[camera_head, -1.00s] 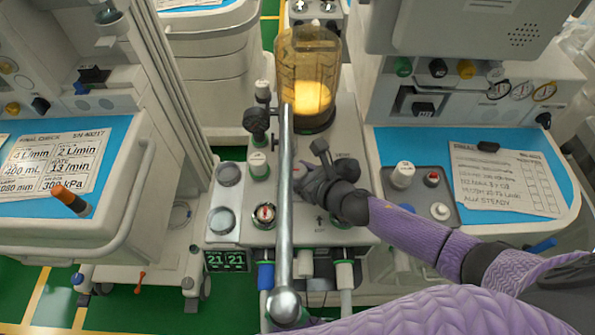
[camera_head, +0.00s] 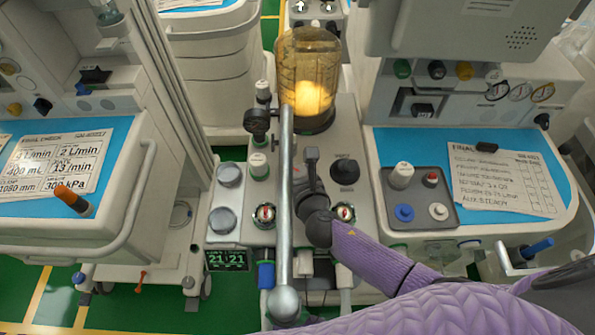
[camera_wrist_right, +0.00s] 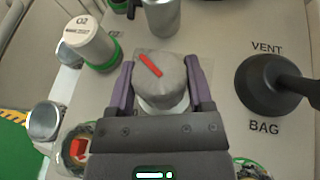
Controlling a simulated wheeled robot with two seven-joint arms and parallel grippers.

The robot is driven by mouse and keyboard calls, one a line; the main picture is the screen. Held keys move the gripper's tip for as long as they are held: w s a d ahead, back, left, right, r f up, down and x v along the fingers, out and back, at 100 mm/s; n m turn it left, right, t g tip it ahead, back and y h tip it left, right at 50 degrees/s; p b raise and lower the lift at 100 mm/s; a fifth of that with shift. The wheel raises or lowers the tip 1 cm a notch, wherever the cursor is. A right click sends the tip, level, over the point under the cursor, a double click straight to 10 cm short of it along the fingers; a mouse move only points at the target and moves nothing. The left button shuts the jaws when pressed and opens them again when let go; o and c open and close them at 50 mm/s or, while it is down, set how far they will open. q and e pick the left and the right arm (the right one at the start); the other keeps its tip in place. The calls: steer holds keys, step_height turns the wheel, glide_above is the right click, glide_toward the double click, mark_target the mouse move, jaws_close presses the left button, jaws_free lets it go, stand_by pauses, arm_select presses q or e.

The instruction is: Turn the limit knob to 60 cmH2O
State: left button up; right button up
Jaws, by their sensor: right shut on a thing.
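The limit knob (camera_wrist_right: 165,80) is light grey with a red pointer line and sits on the machine's top panel. In the right wrist view the red line slants from upper left to lower right. The two purple fingers of my right gripper (camera_wrist_right: 160,88) are on either side of the knob and shut on it. In the head view my right gripper (camera_head: 302,182) is over the panel just right of the metal pole, and it mostly hides the knob. No scale numbers are readable around the knob. My left gripper is not in view.
A black VENT/BAG selector (camera_head: 345,173) stands close right of my right gripper. The metal pole (camera_head: 285,215) rises close on its left. An amber canister (camera_head: 308,80) stands behind. A grey tray (camera_head: 425,222) with small caps lies to the right.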

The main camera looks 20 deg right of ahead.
steer(key=shift+m+g+h, duration=0.3)
steer(key=shift+m+h, duration=1.5)
steer(key=shift+h, duration=0.3)
steer(key=o, duration=1.3)
steer(key=shift+c, duration=0.2)
